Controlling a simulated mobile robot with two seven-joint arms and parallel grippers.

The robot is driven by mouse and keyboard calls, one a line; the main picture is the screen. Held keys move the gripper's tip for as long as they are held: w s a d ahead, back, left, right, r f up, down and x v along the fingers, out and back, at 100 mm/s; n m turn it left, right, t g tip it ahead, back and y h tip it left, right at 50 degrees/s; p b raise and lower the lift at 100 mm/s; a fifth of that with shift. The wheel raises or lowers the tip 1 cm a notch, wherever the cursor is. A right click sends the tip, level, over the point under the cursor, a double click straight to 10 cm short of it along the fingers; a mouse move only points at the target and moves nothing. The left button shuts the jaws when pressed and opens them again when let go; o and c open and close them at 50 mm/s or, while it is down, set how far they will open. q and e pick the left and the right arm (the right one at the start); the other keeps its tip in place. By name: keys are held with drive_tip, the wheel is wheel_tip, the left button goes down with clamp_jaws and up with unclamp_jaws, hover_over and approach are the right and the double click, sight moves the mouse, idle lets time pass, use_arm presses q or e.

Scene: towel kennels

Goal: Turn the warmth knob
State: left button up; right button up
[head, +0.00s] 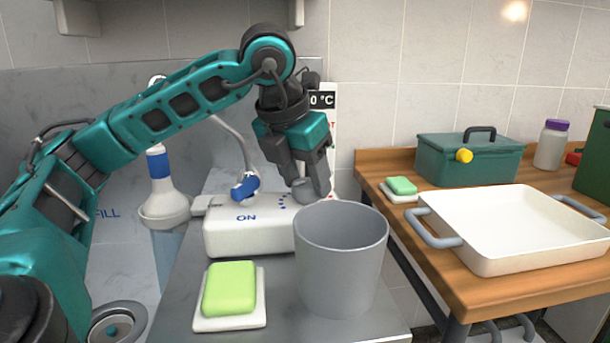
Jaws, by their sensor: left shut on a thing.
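A white box (225,238) marked "ON" stands on the grey counter, with a blue-tipped lever (245,187) at its back and an arc of blue dots on its top right. A grey rounded knob (303,190) sits beside these dots, mostly covered by my gripper. My left gripper (313,187) points down from above and is shut on the knob. A display panel (322,99) reading "0 °C" stands behind, partly hidden by my arm. My right gripper is out of view.
A grey bucket (340,260) stands close in front of the knob. A green soap bar (230,288) lies on a white dish front left. On the wooden table at right are a white tray (515,230), a green toolbox (470,160) and a jar (551,145).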

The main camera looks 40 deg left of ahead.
use_arm(q)
drive_tip(key=shift+c, duration=0.7)
drive_tip(key=shift+a+m+h, duration=0.1)
drive_tip(key=shift+m+h, duration=0.4)
drive_tip(key=shift+m, duration=0.6)
drive_tip(key=m, duration=0.2)
drive_tip(key=m+h, duration=0.1)
drive_tip(key=m, duration=0.1)
drive_tip(key=shift+a+r+g+h+p, duration=0.1)
drive_tip(key=shift+g+h+p, duration=0.2)
drive_tip(key=shift+p, duration=0.1)
drive_tip(key=m+h+p, duration=0.1)
drive_tip(key=m, duration=0.2)
drive_tip(key=shift+w+g, duration=0.1)
drive_tip(key=shift+g, duration=0.2)
drive_tip(key=m+g+h+p, duration=0.1)
drive_tip(key=m+p, duration=0.2)
drive_tip(key=m, duration=0.2)
drive_tip(key=shift+w+a+r+p, duration=0.1)
drive_tip(key=shift+p, duration=0.2)
drive_tip(key=m+g+p, duration=0.1)
drive_tip(key=m, duration=0.1)
drive_tip(key=shift+w+m+h, duration=0.1)
drive_tip(key=shift+m+h, duration=0.2)
drive_tip(key=shift+m, duration=0.1)
drive_tip(key=shift+m+g+p, duration=0.3)
drive_tip(key=shift+p, duration=0.1)
drive_tip(key=shift+f, duration=0.2)
